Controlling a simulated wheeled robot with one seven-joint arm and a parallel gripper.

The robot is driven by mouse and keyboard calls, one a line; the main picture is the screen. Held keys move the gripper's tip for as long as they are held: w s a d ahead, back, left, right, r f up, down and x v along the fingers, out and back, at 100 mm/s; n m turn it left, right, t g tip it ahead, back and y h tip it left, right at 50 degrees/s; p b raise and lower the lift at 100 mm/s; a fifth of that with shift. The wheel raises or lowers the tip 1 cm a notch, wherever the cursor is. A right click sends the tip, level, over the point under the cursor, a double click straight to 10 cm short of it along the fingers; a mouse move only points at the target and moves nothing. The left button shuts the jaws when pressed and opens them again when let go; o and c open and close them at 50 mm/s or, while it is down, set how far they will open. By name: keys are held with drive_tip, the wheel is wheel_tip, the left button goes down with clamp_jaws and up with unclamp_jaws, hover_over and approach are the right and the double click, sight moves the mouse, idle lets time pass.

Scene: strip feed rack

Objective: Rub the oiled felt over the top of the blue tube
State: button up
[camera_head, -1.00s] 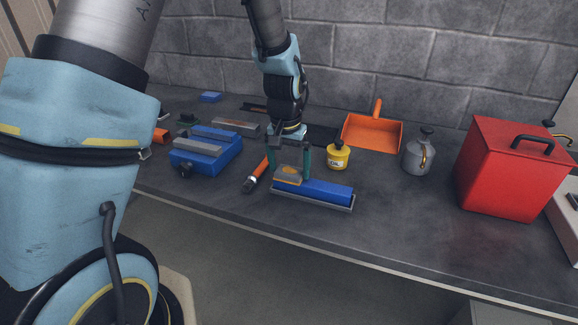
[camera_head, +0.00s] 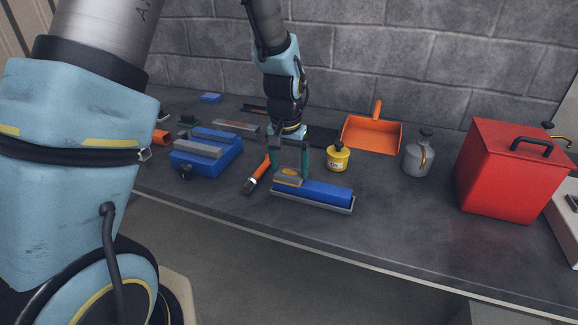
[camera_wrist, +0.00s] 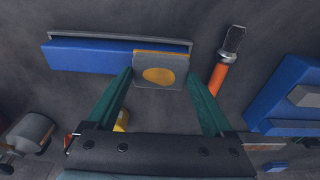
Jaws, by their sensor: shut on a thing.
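The blue tube (camera_head: 325,193) lies along a grey tray (camera_head: 312,204) near the bench's front edge; it also shows in the wrist view (camera_wrist: 90,58). My gripper (camera_head: 290,176) is over the tube's left end in the head view. Its green fingers are shut on the felt (camera_wrist: 159,70), a grey pad with an orange oval patch and an orange edge. In the head view the felt (camera_head: 288,179) sits at the top of the tube's left end. I cannot tell whether it presses on the tube. The felt's underside is hidden.
An orange-handled tool (camera_head: 257,176) lies just left of the tube. A yellow oil pot (camera_head: 338,159) stands behind it. A blue vise-like block (camera_head: 206,155) is at left. A grey can (camera_head: 419,157), orange dustpan (camera_head: 371,134) and red box (camera_head: 513,170) are at right. Bench right of the tube is clear.

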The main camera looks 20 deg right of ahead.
drive_tip(key=shift+c, duration=0.7)
